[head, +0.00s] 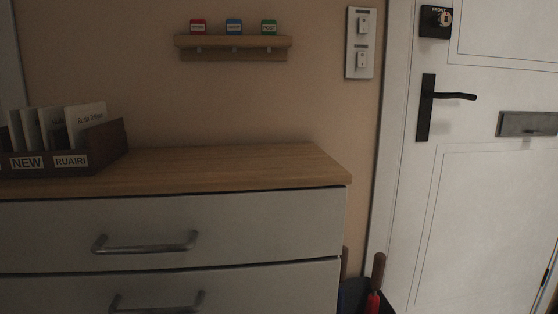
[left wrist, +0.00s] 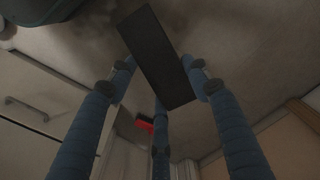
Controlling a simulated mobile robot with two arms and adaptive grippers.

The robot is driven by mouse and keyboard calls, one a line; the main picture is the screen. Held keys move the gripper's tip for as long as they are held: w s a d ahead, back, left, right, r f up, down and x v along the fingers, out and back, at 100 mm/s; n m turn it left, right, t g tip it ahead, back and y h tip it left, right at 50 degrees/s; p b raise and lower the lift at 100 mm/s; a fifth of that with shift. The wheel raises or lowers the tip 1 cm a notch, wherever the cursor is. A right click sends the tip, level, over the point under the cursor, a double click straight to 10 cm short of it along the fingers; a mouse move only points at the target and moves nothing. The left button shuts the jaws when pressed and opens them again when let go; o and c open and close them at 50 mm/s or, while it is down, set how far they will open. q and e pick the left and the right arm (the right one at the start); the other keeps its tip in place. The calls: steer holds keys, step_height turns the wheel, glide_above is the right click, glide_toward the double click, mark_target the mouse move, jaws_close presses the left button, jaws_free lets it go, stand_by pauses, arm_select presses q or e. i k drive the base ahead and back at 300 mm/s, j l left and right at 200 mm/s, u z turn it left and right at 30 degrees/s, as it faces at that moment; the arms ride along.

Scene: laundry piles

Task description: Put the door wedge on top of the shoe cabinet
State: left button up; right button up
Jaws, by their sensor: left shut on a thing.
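The door wedge (left wrist: 156,58) is a dark, long block in the left wrist view. My left gripper (left wrist: 162,74) has blue fingers closed around it, and the wedge is held between the fingertips. The shoe cabinet, with a light wooden top (head: 225,166) and pale grey fronts with metal handles, fills the lower left of the head view. Neither gripper shows in the head view. My right gripper is out of sight.
A dark letter holder (head: 100,146) with envelopes stands on the cabinet top's left end; the middle and right are clear. A small wall shelf (head: 232,42) hangs above. A white door (head: 480,190) is at right. A container with handled items (head: 375,285) stands beside the cabinet.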

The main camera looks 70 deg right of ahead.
mark_target(228, 160)
steer(key=j+z, duration=0.15)
steer(key=z, duration=0.3)
steer(key=i+j+z, duration=0.1)
steer(key=z, duration=0.35)
steer(key=j+z, duration=0.25)
steer(key=z, duration=0.2)
steer(key=j+z, duration=0.15)
steer(key=z, duration=0.35)
steer(key=k+j+z, duration=0.1)
steer(key=z, duration=0.35)
